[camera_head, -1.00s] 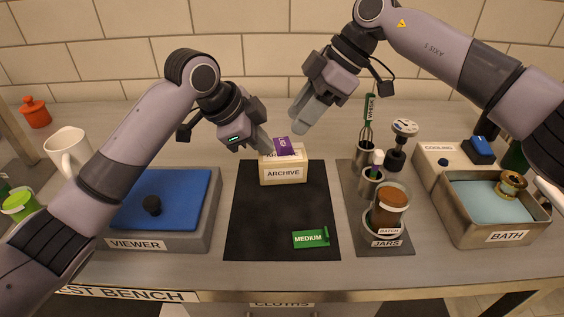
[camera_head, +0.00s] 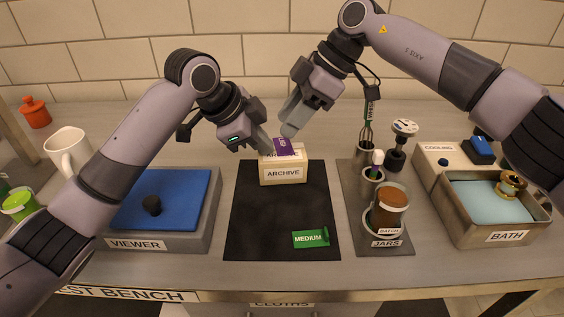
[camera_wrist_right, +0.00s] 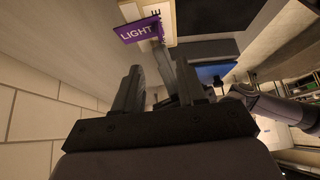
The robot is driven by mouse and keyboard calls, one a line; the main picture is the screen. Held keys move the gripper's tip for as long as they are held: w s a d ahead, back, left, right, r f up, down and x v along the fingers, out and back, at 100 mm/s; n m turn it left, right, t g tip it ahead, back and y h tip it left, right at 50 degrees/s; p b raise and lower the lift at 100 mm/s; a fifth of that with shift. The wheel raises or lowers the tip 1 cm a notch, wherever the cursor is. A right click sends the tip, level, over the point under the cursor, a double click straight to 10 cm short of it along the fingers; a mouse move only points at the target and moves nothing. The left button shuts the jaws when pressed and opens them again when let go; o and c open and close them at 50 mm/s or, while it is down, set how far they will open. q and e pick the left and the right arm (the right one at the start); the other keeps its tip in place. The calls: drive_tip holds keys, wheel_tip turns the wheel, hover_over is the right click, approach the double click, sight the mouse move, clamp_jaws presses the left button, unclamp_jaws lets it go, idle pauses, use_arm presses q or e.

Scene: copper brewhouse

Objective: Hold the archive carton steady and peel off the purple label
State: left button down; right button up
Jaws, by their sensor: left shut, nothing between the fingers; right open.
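The cream archive carton (camera_head: 284,173) stands upright at the back of the black mat (camera_head: 283,222). The purple label (camera_head: 283,147) sits on the carton's top, its edge standing up; in the right wrist view the label (camera_wrist_right: 138,30) reads LIGHT. My left gripper (camera_head: 265,148) is shut beside the carton's left upper edge, with nothing seen between its fingers; whether it touches is unclear. My right gripper (camera_head: 289,132) is open just above the label. In the right wrist view its fingers (camera_wrist_right: 150,80) reach toward the label, with no label between them.
A green MEDIUM packet (camera_head: 311,238) lies at the mat's front right. The blue-topped viewer (camera_head: 160,243) is left. The jars tray (camera_head: 384,247), with a brown jar (camera_head: 387,207) and a whisk, and the metal bath (camera_head: 478,237) are right. A tiled wall stands behind.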

sight(284, 152)
drive_tip(key=shift+f, duration=2.5)
drive_tip(key=shift+f, duration=0.1)
clamp_jaws()
drive_tip(key=shift+d+f, duration=0.1)
drive_tip(key=shift+f, duration=0.05)
idle(0.8)
